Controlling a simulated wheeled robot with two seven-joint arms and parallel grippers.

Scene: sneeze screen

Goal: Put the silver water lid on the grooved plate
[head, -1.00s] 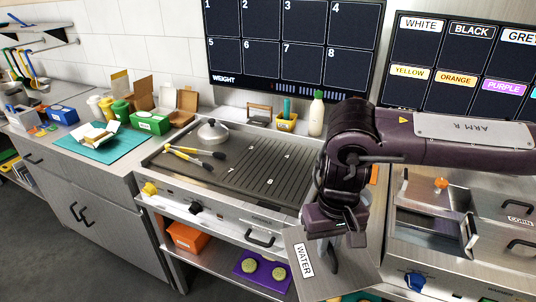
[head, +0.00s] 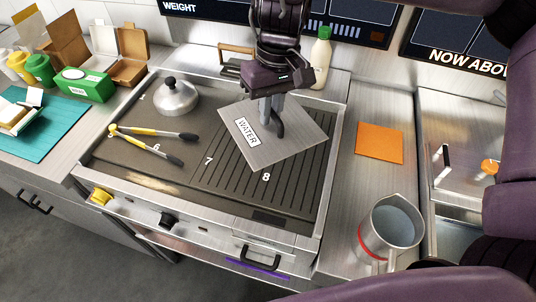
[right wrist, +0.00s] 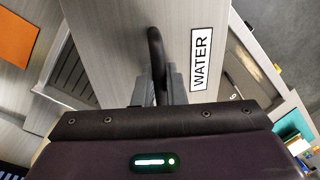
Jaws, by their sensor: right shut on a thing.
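The silver water lid (head: 302,140) is a square brushed-metal sheet with a black handle and a white WATER label. My right gripper (head: 268,116) is shut on its handle. The lid is over the back part of the grooved plate (head: 290,198), turned at an angle to the grooves. I cannot tell if it touches the plate. It hides part of the grooves; the numbers 7 and 8 show in front of it. In the right wrist view the lid (right wrist: 110,45) fills the middle, with the fingers at the handle. My left gripper is not in view.
A round silver dome (head: 175,97) and yellow-handled tongs (head: 150,140) lie on the smooth left part of the griddle. A bottle (head: 320,58) stands behind. To the right are an orange sheet (head: 380,143) and a metal jug (head: 391,228).

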